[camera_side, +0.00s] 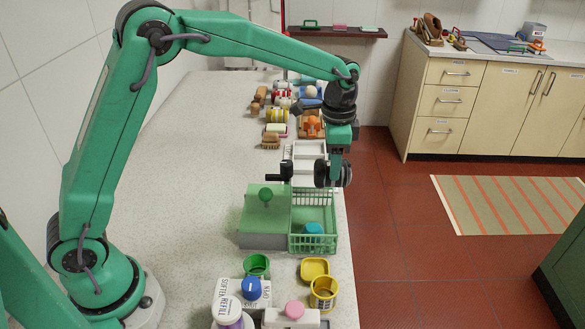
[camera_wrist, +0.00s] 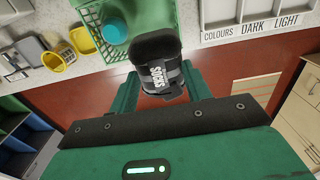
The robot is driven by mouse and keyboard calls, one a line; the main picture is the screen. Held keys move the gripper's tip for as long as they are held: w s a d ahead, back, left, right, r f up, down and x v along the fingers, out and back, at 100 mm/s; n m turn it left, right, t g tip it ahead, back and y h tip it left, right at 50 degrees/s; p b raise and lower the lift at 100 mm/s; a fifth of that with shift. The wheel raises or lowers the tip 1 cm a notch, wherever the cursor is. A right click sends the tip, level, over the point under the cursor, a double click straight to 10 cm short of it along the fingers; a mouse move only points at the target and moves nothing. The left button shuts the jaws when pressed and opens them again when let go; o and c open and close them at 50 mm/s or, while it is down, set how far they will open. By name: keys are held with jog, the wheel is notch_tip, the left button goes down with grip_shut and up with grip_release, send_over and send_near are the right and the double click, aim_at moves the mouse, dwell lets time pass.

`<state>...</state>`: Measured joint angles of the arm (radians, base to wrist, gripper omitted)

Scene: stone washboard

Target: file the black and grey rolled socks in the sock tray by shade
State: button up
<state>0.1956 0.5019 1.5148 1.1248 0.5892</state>
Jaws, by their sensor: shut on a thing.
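My gripper (camera_side: 333,165) is shut on a dark rolled sock (camera_wrist: 160,50) with a grey band marked SOCKS. In the side view its dark round ends show at my jaws, above the table's right edge. The white sock tray (camera_side: 309,152) stands behind it, partly hidden by my gripper. In the wrist view the sock tray (camera_wrist: 204,27) is at the top right, with labels COLOURS, DARK and LIGHT along its near edge. The visible parts of its compartments look empty. The sock is apart from the tray.
A green basket (camera_side: 296,243) holding a blue item (camera_side: 312,229) stands nearer than the tray, beside a green box (camera_side: 262,218). Yellow (camera_side: 323,292) and green (camera_side: 256,265) pots stand at the front. Brushes and rolls crowd the far end. The table's left side is clear.

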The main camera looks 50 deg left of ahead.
jog(key=w+a+f, duration=0.1)
jog(key=w+a, duration=0.4)
jog(key=a, duration=0.4)
jog(key=w+a+f, duration=0.2)
jog(key=w+a, duration=0.4)
jog(key=a, duration=0.3)
jog(key=shift+w, duration=0.15)
jog(key=shift+f, duration=0.1)
jog(key=shift+f, duration=2.85)
jog(key=o, duration=1)
jog(key=shift+o, duration=0.2)
